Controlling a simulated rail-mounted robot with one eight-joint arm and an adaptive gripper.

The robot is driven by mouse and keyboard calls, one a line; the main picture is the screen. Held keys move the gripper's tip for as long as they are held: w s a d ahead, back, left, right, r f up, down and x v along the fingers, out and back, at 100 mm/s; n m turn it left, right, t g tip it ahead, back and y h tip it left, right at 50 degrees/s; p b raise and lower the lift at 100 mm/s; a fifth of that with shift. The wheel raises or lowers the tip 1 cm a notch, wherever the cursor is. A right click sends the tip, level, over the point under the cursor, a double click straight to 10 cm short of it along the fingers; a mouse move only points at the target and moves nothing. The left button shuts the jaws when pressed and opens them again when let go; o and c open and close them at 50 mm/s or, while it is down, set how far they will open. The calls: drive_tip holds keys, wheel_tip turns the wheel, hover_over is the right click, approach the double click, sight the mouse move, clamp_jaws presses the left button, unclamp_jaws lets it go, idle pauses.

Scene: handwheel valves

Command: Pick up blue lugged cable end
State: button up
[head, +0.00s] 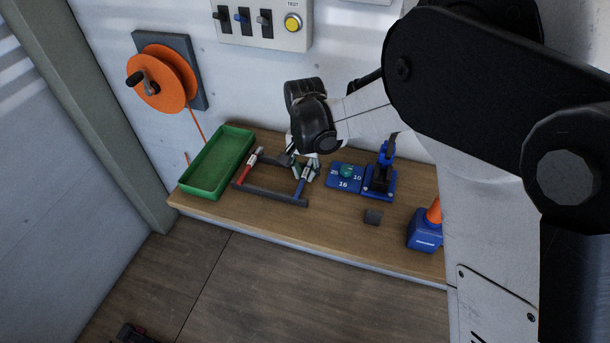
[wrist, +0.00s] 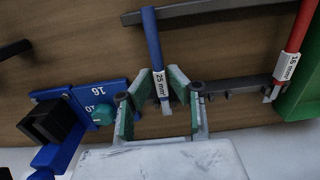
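The blue lugged cable end (head: 299,187) lies across a dark rack (head: 268,195) on the workbench. In the wrist view the blue cable (wrist: 151,40) bears a white "25 mm²" label and ends in a metal lug. My gripper (wrist: 161,78) has its green-padded fingers apart, one on each side of the labelled end. A gap shows on both sides, though contact deeper down cannot be told. In the head view my gripper (head: 304,168) is over the far end of the blue cable, partly hidden by my wrist.

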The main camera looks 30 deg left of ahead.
clamp_jaws()
drive_tip(key=shift+r, duration=0.15)
